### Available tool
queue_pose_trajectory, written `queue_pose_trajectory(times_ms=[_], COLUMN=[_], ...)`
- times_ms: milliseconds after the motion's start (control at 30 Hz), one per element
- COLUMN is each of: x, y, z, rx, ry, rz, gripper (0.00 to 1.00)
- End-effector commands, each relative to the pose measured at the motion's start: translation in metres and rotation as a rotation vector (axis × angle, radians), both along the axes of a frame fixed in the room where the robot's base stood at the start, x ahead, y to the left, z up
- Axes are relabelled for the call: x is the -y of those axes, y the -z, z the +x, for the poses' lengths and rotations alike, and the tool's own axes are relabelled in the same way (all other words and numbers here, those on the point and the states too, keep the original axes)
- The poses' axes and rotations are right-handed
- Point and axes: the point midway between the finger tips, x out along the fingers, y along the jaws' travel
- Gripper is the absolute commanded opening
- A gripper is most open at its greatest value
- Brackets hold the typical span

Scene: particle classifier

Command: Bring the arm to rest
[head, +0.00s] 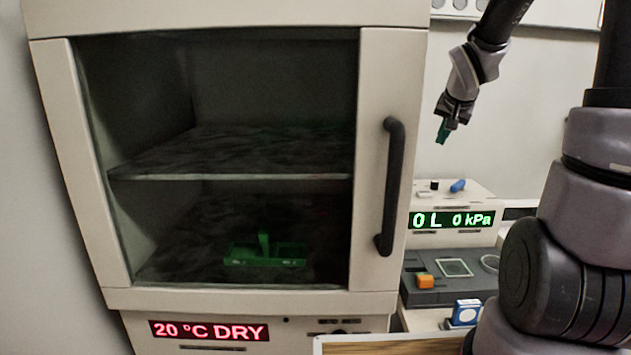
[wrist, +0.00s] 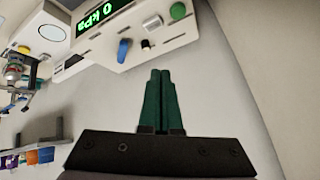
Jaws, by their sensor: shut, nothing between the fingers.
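My gripper (head: 442,133) hangs in the air at the upper right of the head view, to the right of the cabinet's door handle and above the device with the green display. Its green fingers are shut together with nothing between them. In the wrist view the gripper (wrist: 159,72) points toward the device's control panel, with the fingertips near a dark knob and apart from it as far as I can tell. My arm comes down from the top right of the head view.
A drying cabinet (head: 390,65) with a closed glass door and a black handle (head: 391,185) fills the left. Inside stands a green rack (head: 264,258). The device (head: 455,195) reads 0 L and 0 kPa.

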Motion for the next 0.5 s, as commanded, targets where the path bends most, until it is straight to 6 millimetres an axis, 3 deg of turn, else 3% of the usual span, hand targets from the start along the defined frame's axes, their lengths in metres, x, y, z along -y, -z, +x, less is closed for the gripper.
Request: queue_pose_trajectory(times_ms=[33, 200, 400, 500], x=[-0.007, -0.030, -0.060, -0.073], y=[-0.018, -0.054, -0.076, -0.081], z=[-0.020, -0.091, -0.175, -0.207], rx=[0.000, -0.034, -0.061, -0.066], ry=[-0.009, -0.047, -0.141, -0.196], rz=[-0.015, -0.017, 0.048, 0.086], gripper=[0.00, 0.00, 0.00, 0.00])
